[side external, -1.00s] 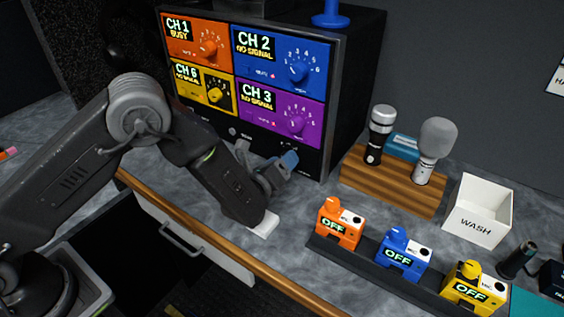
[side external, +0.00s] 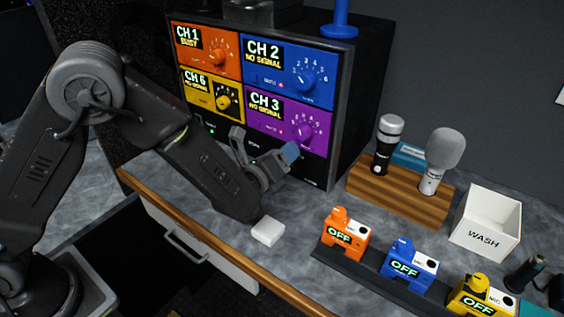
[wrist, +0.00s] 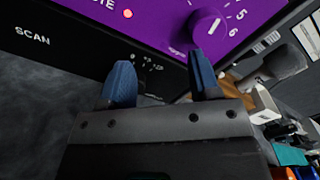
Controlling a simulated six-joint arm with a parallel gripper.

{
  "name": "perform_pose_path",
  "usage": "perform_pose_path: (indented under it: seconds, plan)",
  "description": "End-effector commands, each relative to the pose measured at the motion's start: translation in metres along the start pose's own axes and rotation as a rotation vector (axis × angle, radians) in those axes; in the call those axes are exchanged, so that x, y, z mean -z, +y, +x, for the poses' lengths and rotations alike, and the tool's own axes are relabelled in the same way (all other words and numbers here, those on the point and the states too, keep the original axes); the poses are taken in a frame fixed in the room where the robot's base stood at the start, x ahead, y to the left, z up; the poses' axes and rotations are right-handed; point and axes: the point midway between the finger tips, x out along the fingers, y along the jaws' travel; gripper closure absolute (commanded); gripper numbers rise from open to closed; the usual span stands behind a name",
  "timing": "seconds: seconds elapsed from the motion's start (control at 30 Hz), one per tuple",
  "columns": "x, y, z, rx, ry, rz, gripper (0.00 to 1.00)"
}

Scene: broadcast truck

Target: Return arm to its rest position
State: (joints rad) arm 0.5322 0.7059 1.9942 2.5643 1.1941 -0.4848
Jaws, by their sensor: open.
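My gripper (side external: 267,163) hangs over the grey counter, in front of the lower part of the receiver rack (side external: 340,105). In the wrist view its two blue fingertips (wrist: 160,82) are apart with nothing between them. Beyond them show the rack's purple CH 3 panel (wrist: 145,15) and its black lower strip marked SCAN. My arm is bent, with its elbow raised at the left of the side view. I cannot tell from the pictures whether any fingertip touches the rack.
A small white block (side external: 268,231) lies on the counter below my gripper. Orange (side external: 345,236), blue (side external: 409,267) and yellow (side external: 482,297) packs reading OFF stand in a dark rail. Behind are a wooden microphone stand (side external: 400,198) and a white WASH bin (side external: 486,222).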

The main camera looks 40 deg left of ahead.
Motion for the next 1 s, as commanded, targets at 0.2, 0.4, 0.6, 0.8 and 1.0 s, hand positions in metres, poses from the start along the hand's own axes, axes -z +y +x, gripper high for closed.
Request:
perform_pose_path:
  seconds: [0.2, 0.4, 0.6, 0.8, 1.0]
  plan:
    - [0.000, 0.000, 0.000, -0.001, 0.000, 0.000, 0.43]
    - [-0.025, 0.006, -0.003, -0.062, -0.057, -0.031, 0.43]
    - [-0.115, 0.039, -0.037, -0.345, -0.284, -0.201, 0.43]
    - [-0.182, 0.076, -0.112, -0.691, -0.498, -0.490, 0.43]
    - [-0.200, 0.088, -0.192, -0.981, -0.628, -0.859, 0.43]
